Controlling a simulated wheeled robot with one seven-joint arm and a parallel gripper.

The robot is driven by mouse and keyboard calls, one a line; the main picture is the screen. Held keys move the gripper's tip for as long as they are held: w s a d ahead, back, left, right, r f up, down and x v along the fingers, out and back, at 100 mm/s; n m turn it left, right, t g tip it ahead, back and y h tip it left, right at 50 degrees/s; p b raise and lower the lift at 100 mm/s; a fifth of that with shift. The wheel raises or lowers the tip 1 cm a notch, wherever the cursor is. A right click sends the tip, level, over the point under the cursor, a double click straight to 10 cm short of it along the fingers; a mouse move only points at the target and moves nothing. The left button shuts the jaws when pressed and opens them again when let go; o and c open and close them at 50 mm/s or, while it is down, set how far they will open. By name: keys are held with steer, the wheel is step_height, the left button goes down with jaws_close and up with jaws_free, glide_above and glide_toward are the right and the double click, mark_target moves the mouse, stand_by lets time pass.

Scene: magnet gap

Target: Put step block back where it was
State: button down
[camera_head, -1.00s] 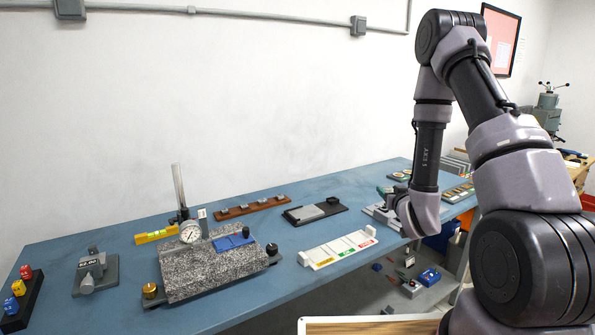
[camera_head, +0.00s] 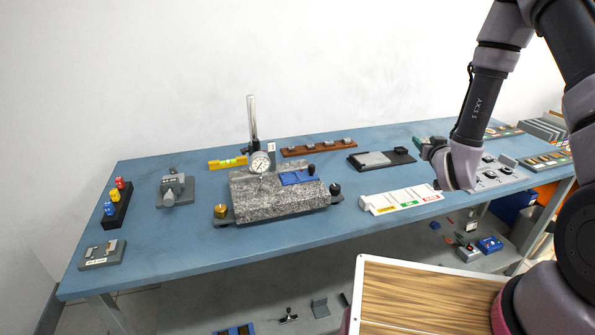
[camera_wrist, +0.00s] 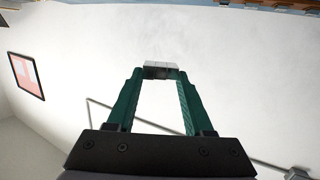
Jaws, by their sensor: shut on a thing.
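In the wrist view my gripper (camera_wrist: 161,76) has green fingers shut on a small grey metal block (camera_wrist: 161,66), taken to be the step block. The block sits across the fingertips with only a pale wall behind it. In the head view my gripper (camera_head: 426,143) shows as a bit of green left of my wrist, above the right part of the bench; the block is too small to make out there. The granite plate (camera_head: 255,205) carries a dial gauge (camera_head: 260,163) on a post and a blue piece (camera_head: 299,178).
The blue bench (camera_head: 180,238) also holds a white labelled tray (camera_head: 388,201), a dark plate with a grey slab (camera_head: 373,159), a brown rack (camera_head: 320,147), a yellow level (camera_head: 228,163), a grey vise-like fixture (camera_head: 175,188) and a grey holder (camera_head: 102,254).

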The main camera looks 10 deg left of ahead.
steer(key=s+a+n+y, duration=0.3)
steer(key=a+y, duration=0.1)
steer(key=a, duration=1.7)
steer(key=n+g+y, duration=0.1)
steer(key=g+y, duration=0.1)
steer(key=y, duration=0.1)
glide_above(292, 182)
steer(key=shift+a+f, duration=0.1)
steer(key=shift+f, duration=0.2)
steer(key=shift+f, duration=0.1)
steer(key=shift+n, duration=0.3)
step_height(292, 182, down, 9)
steer(key=shift+w+f, duration=0.1)
steer(key=shift+f, duration=0.1)
steer(key=shift+f, duration=0.15)
steer(key=shift+c, duration=1.4)
jaws_free()
steer(key=shift+h, duration=0.3)
